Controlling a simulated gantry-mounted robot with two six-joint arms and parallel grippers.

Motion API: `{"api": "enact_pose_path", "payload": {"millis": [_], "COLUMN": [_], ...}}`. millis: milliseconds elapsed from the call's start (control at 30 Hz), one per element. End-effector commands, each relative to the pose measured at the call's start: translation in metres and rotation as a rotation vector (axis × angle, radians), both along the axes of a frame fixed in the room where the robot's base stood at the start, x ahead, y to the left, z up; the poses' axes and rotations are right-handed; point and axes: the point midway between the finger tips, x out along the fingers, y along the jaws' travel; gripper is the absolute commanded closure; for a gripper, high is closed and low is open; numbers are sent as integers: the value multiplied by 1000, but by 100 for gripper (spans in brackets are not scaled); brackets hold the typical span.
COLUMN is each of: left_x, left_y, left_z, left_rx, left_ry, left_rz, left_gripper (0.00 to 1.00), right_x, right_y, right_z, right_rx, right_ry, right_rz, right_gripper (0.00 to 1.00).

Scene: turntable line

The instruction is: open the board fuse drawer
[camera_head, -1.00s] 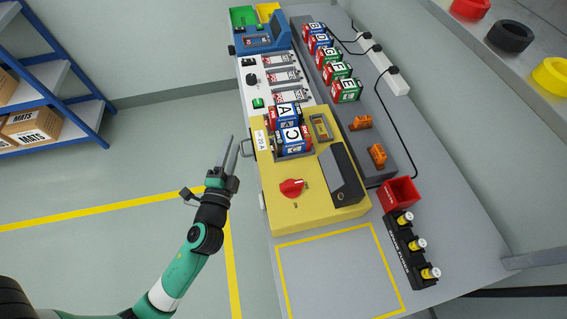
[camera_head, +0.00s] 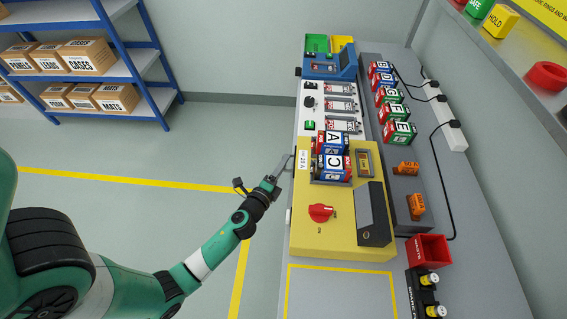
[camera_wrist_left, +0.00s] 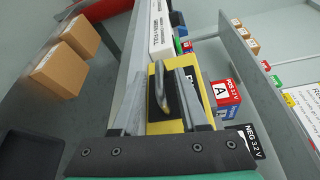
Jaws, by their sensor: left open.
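The yellow board (camera_head: 343,225) stands on the bench, and the fuse drawer's grey handle (camera_head: 292,163) sticks out of its left side. In the left wrist view the handle (camera_wrist_left: 160,86) shows in front of a dark panel on the yellow side. My left gripper (camera_head: 282,165) is at this handle. In the left wrist view its fingers (camera_wrist_left: 160,98) are apart, one on each side of the handle; I cannot tell whether they touch it. The drawer looks shut, its front partly hidden by the handle and fingers. My right gripper is not in view.
A red bin (camera_head: 430,249) and spare fuses (camera_head: 430,279) stand at the bench's right. Lettered blocks (camera_head: 392,105) line the back. Floor left of the bench is free.

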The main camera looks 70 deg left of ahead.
Motion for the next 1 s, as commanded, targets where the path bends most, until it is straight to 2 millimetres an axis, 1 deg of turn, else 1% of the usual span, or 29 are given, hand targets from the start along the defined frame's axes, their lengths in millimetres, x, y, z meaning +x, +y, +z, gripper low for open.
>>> {"api": "enact_pose_path", "payload": {"millis": [100, 333, 367, 500, 567, 600, 1000], "left_x": [6, 7, 7, 7, 7, 7, 6], "left_y": [5, 6, 6, 6, 5, 5, 5], "left_z": [-1, -1, -1, -1, -1, -1, -1], "left_rx": [-1, -1, -1, -1, -1, -1, -1], "left_ry": [-1, 0, 0, 0, 0, 0, 0], "left_rz": [0, 0, 0, 0, 0, 0, 0], "left_gripper": [56, 56, 60, 85, 96, 100, 100], "right_x": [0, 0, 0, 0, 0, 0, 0], "right_y": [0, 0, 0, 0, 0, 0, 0], "right_z": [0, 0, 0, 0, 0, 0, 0], "right_rx": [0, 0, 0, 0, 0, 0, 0], "right_ry": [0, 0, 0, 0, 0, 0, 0], "right_rz": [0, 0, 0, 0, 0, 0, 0], "right_gripper": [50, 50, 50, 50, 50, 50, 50]}}
